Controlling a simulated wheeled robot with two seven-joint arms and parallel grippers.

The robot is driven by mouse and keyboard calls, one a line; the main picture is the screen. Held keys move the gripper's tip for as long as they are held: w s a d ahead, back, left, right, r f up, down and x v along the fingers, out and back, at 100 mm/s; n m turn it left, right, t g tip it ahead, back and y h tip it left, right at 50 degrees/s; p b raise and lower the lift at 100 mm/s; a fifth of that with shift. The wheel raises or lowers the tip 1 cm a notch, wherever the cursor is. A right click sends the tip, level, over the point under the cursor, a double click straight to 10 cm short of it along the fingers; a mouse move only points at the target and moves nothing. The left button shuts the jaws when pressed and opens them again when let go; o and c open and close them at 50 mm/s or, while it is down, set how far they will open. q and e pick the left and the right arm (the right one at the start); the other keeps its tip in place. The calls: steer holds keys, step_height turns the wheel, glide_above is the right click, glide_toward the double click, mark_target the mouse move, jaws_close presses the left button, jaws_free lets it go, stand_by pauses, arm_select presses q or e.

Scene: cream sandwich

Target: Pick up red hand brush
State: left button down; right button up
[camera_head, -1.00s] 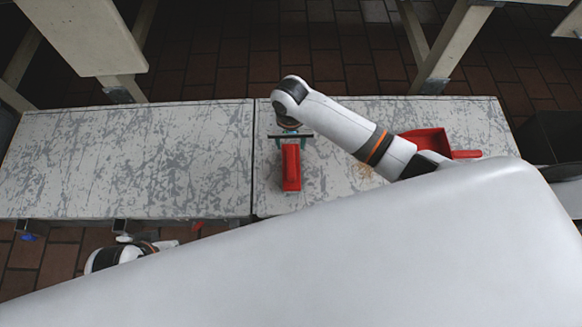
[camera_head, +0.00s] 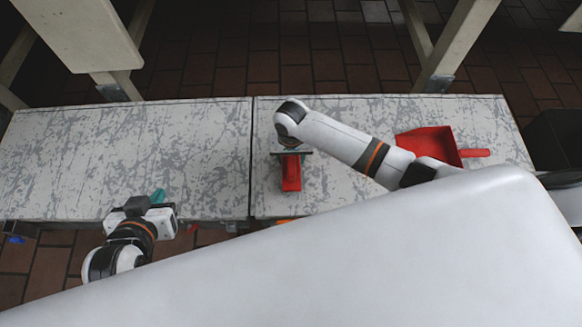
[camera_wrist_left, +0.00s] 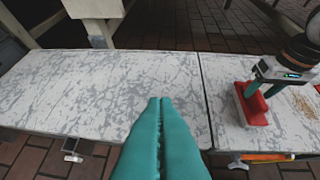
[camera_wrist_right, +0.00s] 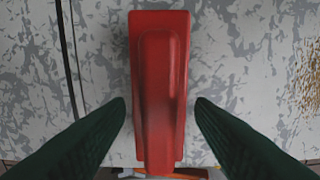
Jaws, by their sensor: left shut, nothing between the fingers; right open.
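The red hand brush (camera_head: 291,173) lies on the scratched white table, right of the seam, its handle toward the table's front edge. It also shows in the left wrist view (camera_wrist_left: 252,106) and fills the middle of the right wrist view (camera_wrist_right: 160,85). My right gripper (camera_head: 291,153) is above the brush, with its open fingers (camera_wrist_right: 160,103) on either side of the handle and apart from it. My left gripper (camera_head: 158,196) is shut and empty near the front edge of the left table half; its teal fingers press together in the left wrist view (camera_wrist_left: 160,100).
A red dustpan (camera_head: 428,146) lies on the table to the right, partly behind my right arm. Straw-like crumbs (camera_wrist_right: 308,85) lie right of the brush. The left table half (camera_head: 130,150) is bare. An orange item (camera_wrist_left: 265,157) shows at the front edge.

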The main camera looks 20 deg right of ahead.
arm_select(q)
steer(key=shift+w+d+r+t, duration=0.25)
steer(key=shift+w+r+t, duration=0.25)
steer(key=shift+w+d+r+t, duration=0.25)
steer(key=shift+w+r+t, duration=0.25)
arm_select(e)
steer(key=shift+f, duration=0.65)
jaws_close()
